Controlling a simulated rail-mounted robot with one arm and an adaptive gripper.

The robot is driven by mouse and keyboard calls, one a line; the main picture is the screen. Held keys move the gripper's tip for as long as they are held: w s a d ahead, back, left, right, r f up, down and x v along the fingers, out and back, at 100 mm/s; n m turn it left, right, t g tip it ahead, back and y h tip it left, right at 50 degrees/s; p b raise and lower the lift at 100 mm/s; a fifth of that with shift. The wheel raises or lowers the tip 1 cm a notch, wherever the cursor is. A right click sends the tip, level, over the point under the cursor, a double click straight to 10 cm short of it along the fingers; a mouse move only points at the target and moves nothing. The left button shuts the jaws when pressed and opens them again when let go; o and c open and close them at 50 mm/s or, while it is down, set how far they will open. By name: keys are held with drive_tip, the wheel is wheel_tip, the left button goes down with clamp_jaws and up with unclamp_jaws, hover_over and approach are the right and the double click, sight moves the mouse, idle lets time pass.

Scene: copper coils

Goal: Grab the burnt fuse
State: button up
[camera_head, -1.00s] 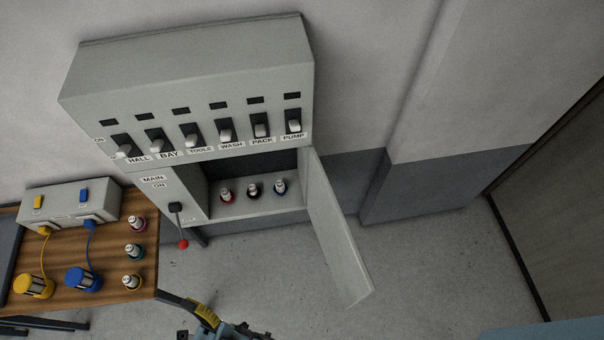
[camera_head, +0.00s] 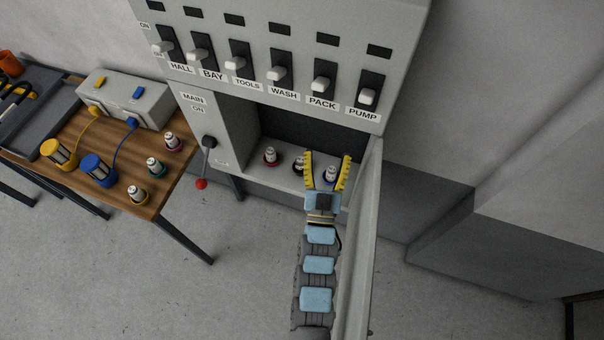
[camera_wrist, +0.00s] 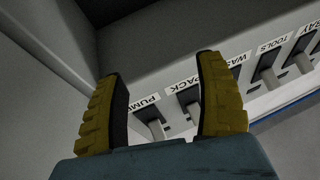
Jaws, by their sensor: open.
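Three fuses stand upright in the open cabinet (camera_head: 232,129): one on a red base (camera_head: 270,156), one on a dark base (camera_head: 299,165) and one on a blue base (camera_head: 330,174). I cannot tell which is burnt; the dark-based one is partly hidden by my left finger. My gripper (camera_head: 328,157) is open at the cabinet mouth, its yellow fingers to either side of the blue-based fuse in the head view. Contact cannot be told. In the wrist view my gripper (camera_wrist: 158,68) is empty between the fingers, and no fuse shows.
The open cabinet door (camera_head: 362,235) stands close along the right of my arm. Switches (camera_head: 322,83) line the panel above, and a red-knobbed main lever (camera_head: 203,165) is at left. A wooden table (camera_head: 178,191) holds three more fuses, with colored bases.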

drive_tip(key=w+a+f+n+g+y+b, duration=0.1)
drive_tip(key=w+f+g+y+b, duration=0.2)
drive_tip(key=f+b, duration=0.85)
drive_tip(key=n+g+y+b, duration=0.1)
drive_tip(key=n+g+b, duration=0.1)
drive_tip(key=g+b, duration=0.3)
approach(301, 167)
drive_tip(key=shift+g, duration=0.3)
drive_tip(key=shift+b+x, duration=0.35)
drive_tip(key=shift+x, duration=5.7)
drive_tip(key=shift+r, duration=0.1)
drive_tip(key=c, duration=1.3)
